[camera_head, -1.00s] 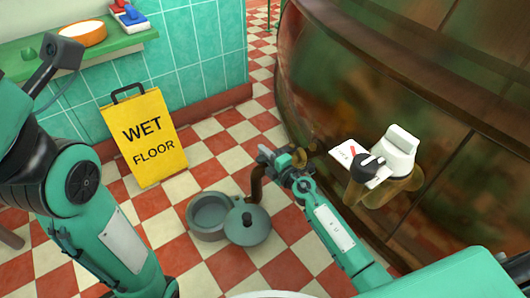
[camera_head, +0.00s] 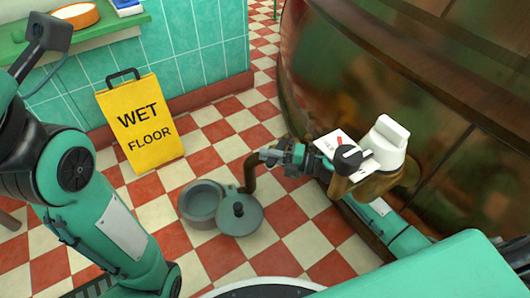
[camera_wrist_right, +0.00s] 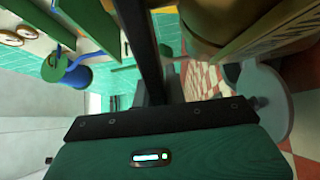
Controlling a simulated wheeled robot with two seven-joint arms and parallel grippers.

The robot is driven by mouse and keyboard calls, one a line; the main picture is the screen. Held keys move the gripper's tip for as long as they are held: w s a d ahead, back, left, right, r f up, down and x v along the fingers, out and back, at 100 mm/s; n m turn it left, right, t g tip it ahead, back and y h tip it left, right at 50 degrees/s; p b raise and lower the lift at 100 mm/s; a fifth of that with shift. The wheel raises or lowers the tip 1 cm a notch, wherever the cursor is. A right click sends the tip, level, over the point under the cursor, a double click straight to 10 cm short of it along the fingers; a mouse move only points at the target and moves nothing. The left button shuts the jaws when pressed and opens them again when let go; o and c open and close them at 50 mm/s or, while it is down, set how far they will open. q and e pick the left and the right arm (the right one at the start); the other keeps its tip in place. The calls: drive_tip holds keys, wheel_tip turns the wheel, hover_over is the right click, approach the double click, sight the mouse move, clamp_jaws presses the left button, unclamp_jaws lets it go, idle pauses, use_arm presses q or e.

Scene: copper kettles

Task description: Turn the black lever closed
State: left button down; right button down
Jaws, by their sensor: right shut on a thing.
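My right gripper (camera_head: 270,157) is shut at the top of the brown outlet pipe (camera_head: 250,176), low at the side of the big copper kettle (camera_head: 330,85). It is shut on what appears to be the black lever there. The hand covers most of the lever, so I cannot make out its exact angle. In the right wrist view a dark bar runs up from the black palm; I cannot tell whether it is a finger or the lever. My left arm stands at the left, with its gripper out of view.
A grey pot (camera_head: 201,203) with its lid (camera_head: 240,213) beside it is on the checkered floor below the pipe. A yellow wet-floor sign (camera_head: 141,122) stands at the left.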

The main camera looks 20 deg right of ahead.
drive_tip(key=shift+s+d+n+g+y, duration=0.25)
drive_tip(key=shift+s+n+g+y, duration=0.15)
drive_tip(key=shift+g, duration=0.1)
drive_tip(key=c, duration=1.7)
unclamp_jaws()
drive_tip(key=shift+w, duration=0.1)
